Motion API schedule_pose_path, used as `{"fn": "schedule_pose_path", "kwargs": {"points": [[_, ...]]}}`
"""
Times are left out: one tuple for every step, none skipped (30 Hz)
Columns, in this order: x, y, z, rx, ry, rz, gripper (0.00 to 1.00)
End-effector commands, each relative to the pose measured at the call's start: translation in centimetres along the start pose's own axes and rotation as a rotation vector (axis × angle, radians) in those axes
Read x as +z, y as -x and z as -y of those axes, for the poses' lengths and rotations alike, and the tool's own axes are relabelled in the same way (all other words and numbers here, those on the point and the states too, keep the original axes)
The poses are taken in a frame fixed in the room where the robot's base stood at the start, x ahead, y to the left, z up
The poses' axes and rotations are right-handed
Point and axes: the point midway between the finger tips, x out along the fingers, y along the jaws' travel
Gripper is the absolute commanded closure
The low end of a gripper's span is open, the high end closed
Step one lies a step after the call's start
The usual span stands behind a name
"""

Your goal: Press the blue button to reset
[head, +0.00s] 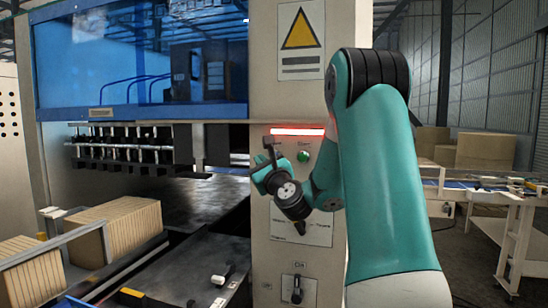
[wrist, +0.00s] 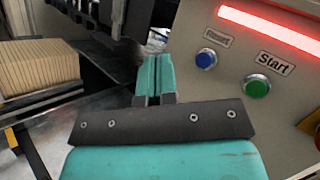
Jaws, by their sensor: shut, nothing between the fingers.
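The blue button (wrist: 206,58) is a small domed button in a metal ring on the pale panel, under a small blurred label. It is right of my gripper (wrist: 153,68) in the wrist view, and the fingertips are apart from it. In the head view my gripper (head: 262,174) is in front of the panel's left part, and I cannot make out the blue button there. The teal fingers are shut together with nothing between them.
A green button (wrist: 257,86) labelled Start sits right of the blue one, below a glowing red light bar (wrist: 270,32). A red-and-yellow part (wrist: 312,128) is at the right edge. Stacked cardboard (head: 118,232) stands at left; the dark machine bed (head: 205,200) lies beside the panel.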

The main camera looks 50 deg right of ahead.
Motion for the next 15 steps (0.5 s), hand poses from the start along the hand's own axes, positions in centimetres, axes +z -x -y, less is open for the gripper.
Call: {"fn": "schedule_pose_path", "kwargs": {"points": [[-0.1,-0.2,0.1,0.0,0.001,0.0,1.0],[-0.2,-0.3,0.2,0.0,0.001,0.0,1.0],[-0.3,-0.5,0.4,0.0,0.001,-0.001,1.0],[-0.5,-0.7,0.5,0.0,0.001,-0.001,1.0],[-0.6,-1.0,0.7,0.0,0.001,-0.001,1.0],[-0.9,-1.3,1.0,-0.001,0.001,-0.001,1.0],[-1.1,-1.6,1.2,-0.001,0.001,-0.001,1.0],[-1.3,-1.9,1.4,-0.001,0.001,-0.001,1.0],[-1.6,-2.3,1.7,0.0,0.001,-0.002,1.0],[-1.8,-2.6,2.0,0.0,0.002,-0.001,1.0],[-2.0,-3.0,2.2,0.0,0.001,-0.001,1.0],[-2.3,-3.4,2.5,0.0,0.001,-0.001,1.0],[-2.5,-3.6,2.7,-0.001,0.001,0.0,1.0],[-2.7,-3.9,2.9,0.0,0.001,-0.001,1.0],[-3.0,-4.2,3.2,0.0,0.001,-0.002,1.0]]}}
